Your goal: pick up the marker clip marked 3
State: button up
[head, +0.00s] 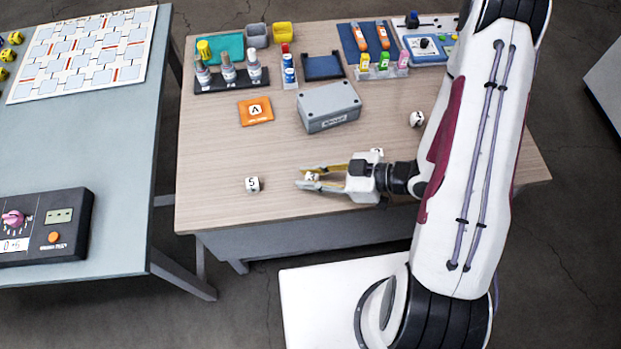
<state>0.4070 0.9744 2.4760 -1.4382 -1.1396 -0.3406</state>
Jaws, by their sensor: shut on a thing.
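My gripper (302,178) is low over the front part of the wooden table, with its yellow-edged fingers pointing left. It is shut on a small white marker clip (311,177); the fingers cover part of it and its mark is too small to read surely. I cannot tell if the clip still touches the table. A white marker clip marked 5 (252,184) stands to the left of my fingertips, apart from them. Another white clip (417,118) with a dark mark lies farther right. A further white piece (377,151) shows partly behind my gripper.
A grey box (329,107) and an orange packet (255,111) lie behind my gripper. Bottles in a dark rack (232,81), trays and small coloured vials (383,61) fill the back. The table's front left is clear. A second table (110,150) stands left across a gap.

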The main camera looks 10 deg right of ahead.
aim_at(310, 177)
jog(key=shift+r, duration=3.55)
jog(key=shift+a, duration=0.1)
